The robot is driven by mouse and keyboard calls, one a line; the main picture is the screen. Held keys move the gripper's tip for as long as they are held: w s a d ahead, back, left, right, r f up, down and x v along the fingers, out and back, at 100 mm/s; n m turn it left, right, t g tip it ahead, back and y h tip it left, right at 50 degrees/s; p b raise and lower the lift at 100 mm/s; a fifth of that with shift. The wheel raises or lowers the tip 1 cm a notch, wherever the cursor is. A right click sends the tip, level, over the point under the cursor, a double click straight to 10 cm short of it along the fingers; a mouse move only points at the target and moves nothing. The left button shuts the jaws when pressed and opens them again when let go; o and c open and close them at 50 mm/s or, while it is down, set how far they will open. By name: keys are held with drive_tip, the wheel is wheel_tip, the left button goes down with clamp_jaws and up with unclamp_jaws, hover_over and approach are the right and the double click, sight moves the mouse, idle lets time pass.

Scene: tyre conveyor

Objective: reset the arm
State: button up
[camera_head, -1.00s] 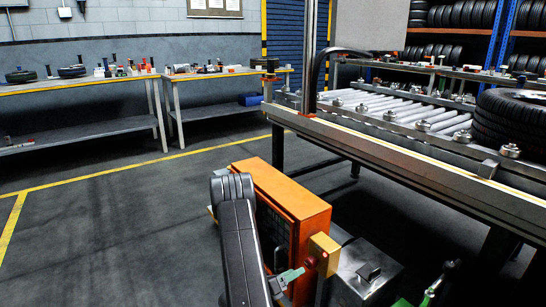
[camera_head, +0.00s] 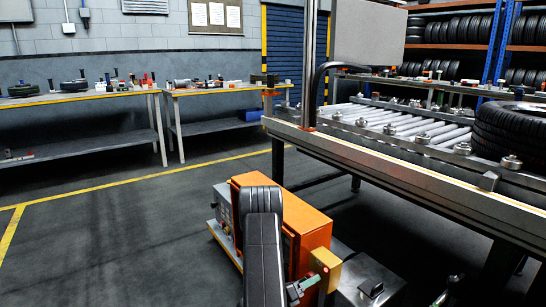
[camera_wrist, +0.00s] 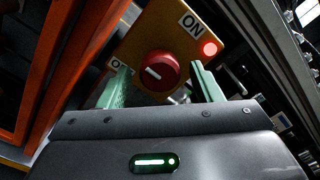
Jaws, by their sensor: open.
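My gripper (camera_wrist: 162,86) is open, with its two pale green fingers on either side of a round red knob (camera_wrist: 160,68) in the wrist view. I cannot tell if they touch it. The knob sits on a yellow panel (camera_wrist: 176,28) with an "ON" label at upper right and a partly hidden label at left. The knob's white mark points left, towards the hidden label. A red lamp (camera_wrist: 209,48) glows beside the knob. In the head view, my gripper (camera_head: 304,284) is low at the yellow box (camera_head: 326,264), beside the orange cabinet (camera_head: 300,222).
The roller conveyor (camera_head: 350,155) stands at right with a stack of tyres (camera_head: 510,128) on it. Grey boxy equipment (camera_head: 365,285) sits right of the yellow box. Workbenches (camera_head: 80,98) line the back wall. The floor at left is clear.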

drive_tip(key=s+a+r+m+g, duration=0.1)
drive_tip(key=s+a+m, duration=0.5)
drive_tip(key=s+a, duration=0.3)
drive_tip(key=shift+s+a+r+m+h+b, duration=0.15)
drive_tip(key=shift+s+m+h+b, duration=0.15)
drive_tip(key=shift+m+b, duration=0.1)
idle(2.8)
drive_tip(key=shift+r, duration=0.1)
